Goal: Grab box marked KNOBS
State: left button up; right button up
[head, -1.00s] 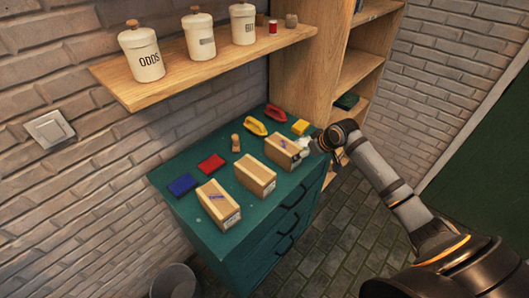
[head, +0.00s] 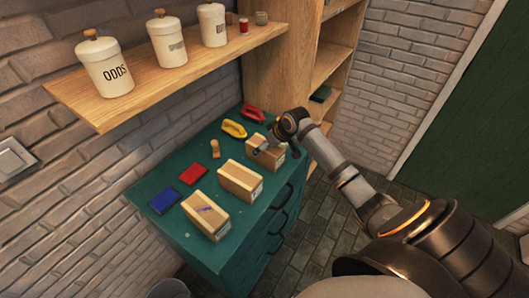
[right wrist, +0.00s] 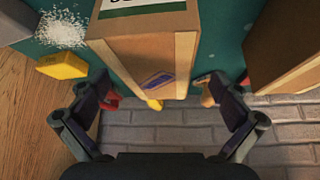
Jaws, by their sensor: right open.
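Three cardboard boxes stand in a row on the green cabinet top: a near box (head: 207,232), a middle box (head: 235,187) and a far box (head: 262,158). No box's lettering is readable in the head view, so I cannot tell which is marked KNOBS. My right gripper (head: 277,148) is open over the far box. In the right wrist view a box (right wrist: 140,58) sits ahead between the spread fingers (right wrist: 160,88), with a purple mark and a white label cut off at the top edge. My left gripper is out of view.
A wooden shelf (head: 130,100) with jars hangs above. White grains (right wrist: 68,28) and a yellow block (right wrist: 62,66) lie beside the box.

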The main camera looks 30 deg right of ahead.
jog(key=p+x, duration=0.1)
jog(key=x, duration=0.3)
jog(key=shift+w, duration=0.15)
jog(key=shift+w+f, duration=0.3)
jog(key=shift+f, duration=0.05)
jog(key=shift+s+r, duration=0.1)
jog(key=shift+s, duration=0.05)
jog(key=c, duration=0.6)
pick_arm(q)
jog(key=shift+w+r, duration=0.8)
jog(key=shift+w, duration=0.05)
pick_arm(e)
jog(key=c, duration=1.2)
